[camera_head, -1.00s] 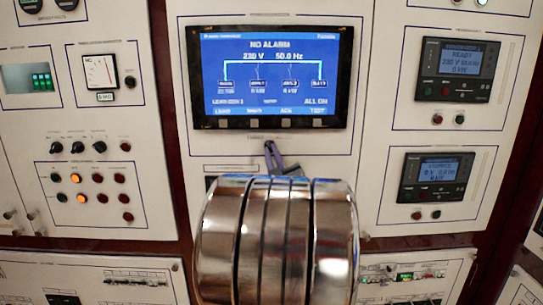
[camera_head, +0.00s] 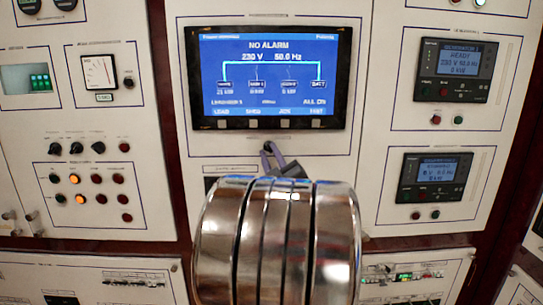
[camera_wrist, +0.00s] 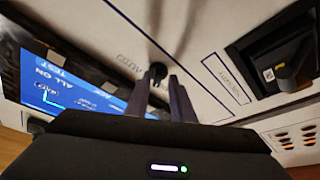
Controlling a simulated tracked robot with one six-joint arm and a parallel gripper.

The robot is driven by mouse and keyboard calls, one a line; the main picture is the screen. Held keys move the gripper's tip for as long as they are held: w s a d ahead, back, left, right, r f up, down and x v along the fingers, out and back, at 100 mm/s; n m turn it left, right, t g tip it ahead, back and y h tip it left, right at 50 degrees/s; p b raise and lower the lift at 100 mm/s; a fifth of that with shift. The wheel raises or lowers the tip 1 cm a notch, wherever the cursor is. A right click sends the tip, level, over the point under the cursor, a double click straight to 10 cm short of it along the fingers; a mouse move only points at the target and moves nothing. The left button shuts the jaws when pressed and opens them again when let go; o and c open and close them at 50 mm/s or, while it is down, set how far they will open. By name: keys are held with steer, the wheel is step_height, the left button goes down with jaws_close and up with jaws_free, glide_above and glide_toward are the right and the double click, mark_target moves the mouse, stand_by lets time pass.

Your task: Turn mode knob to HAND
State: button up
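The mode knob (camera_wrist: 158,70) is small and dark, on the pale panel below the screen. In the wrist view it sits at the tips of my gripper's two grey fingers (camera_wrist: 161,86), which stand apart on either side of it. Whether they touch it I cannot tell. Lettering like AUTO is beside the knob; I cannot read a HAND mark. In the head view my gripper (camera_head: 269,152) reaches the panel just under the screen, and my shiny arm hides much of what lies below.
The lit screen (camera_head: 268,80) reads NO ALARM and lies just above the gripper. A black recessed fitting (camera_wrist: 280,65) is to the right in the wrist view. Two display units (camera_head: 457,70) are on the right panel; small knobs (camera_head: 76,149) and buttons are on the left panel.

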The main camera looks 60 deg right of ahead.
steer(key=shift+o, duration=0.7)
steer(key=shift+s, duration=0.1)
steer(key=shift+s, duration=0.1)
steer(key=shift+s+a, duration=0.2)
steer(key=shift+a, duration=0.05)
steer(key=v, duration=1.3)
steer(key=shift+w+f, duration=0.1)
